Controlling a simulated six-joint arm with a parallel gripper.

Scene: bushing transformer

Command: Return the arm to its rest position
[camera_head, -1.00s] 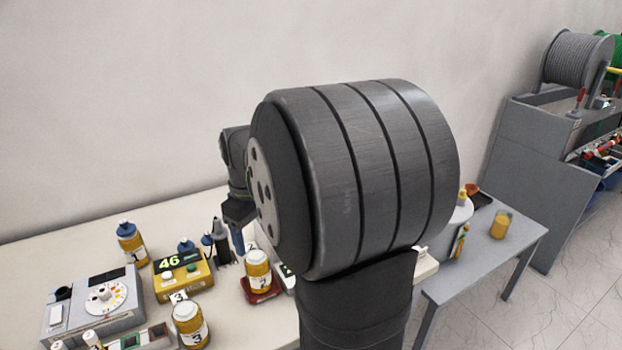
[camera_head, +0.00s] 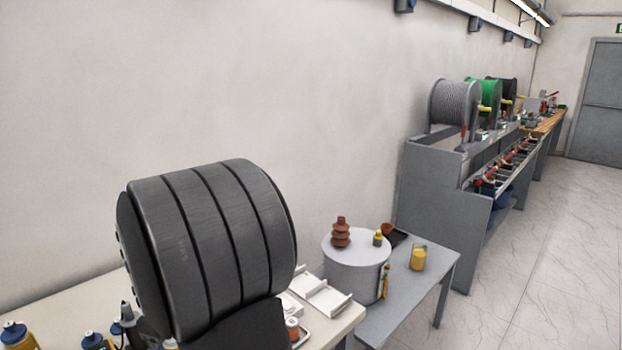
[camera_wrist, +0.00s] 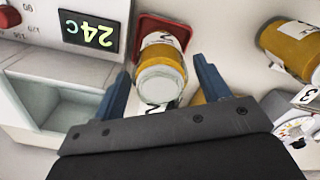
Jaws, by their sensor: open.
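My gripper (camera_wrist: 165,95) shows in the wrist view with its two blue fingers spread apart, open and empty. A yellow bottle with a whitish cap (camera_wrist: 160,82) stands on a red pad (camera_wrist: 158,26) beyond and between the fingers; I cannot tell the exact gap. In the head view my own large dark arm joint fills the lower left, and the gripper is out of sight.
A device with a green "24C" display (camera_wrist: 91,33) is at the wrist view's upper left. Another yellow bottle (camera_wrist: 292,48) is at right. In the head view, a grey side table (camera_head: 425,262) bears a round drum (camera_head: 355,270) with a brown ribbed bushing (camera_head: 341,233). Cable reels (camera_head: 455,103) stand behind.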

